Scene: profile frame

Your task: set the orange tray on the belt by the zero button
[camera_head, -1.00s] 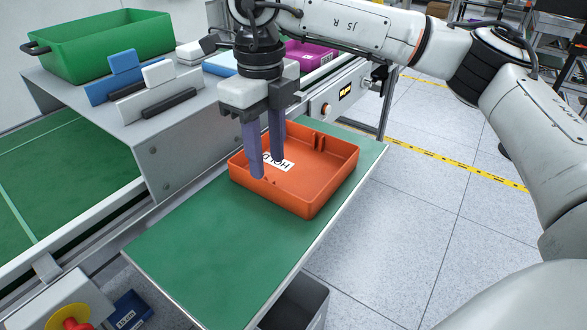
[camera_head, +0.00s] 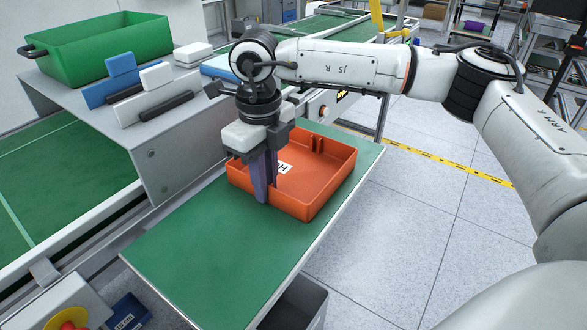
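The orange tray (camera_head: 318,200) lies flat on the green-topped surface (camera_head: 215,245) with a metal edge; a white label with dark letters, partly hidden, is inside it. My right gripper (camera_head: 266,192) points down at the tray's near-left wall. One finger shows in front of the wall and the other appears behind it, inside the tray. The fingers look close together; whether they grip the wall is not clear. A round button (camera_head: 323,111) shows on the metal side panel behind the tray; its marking is unreadable. My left gripper is out of view.
A metal shelf at left holds a green bin (camera_head: 100,48) and blue (camera_head: 108,86) and white (camera_head: 157,96) pieces. A green belt (camera_head: 60,165) runs below it. A grey bin (camera_head: 298,303) stands under the front edge. The green top is clear at front left.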

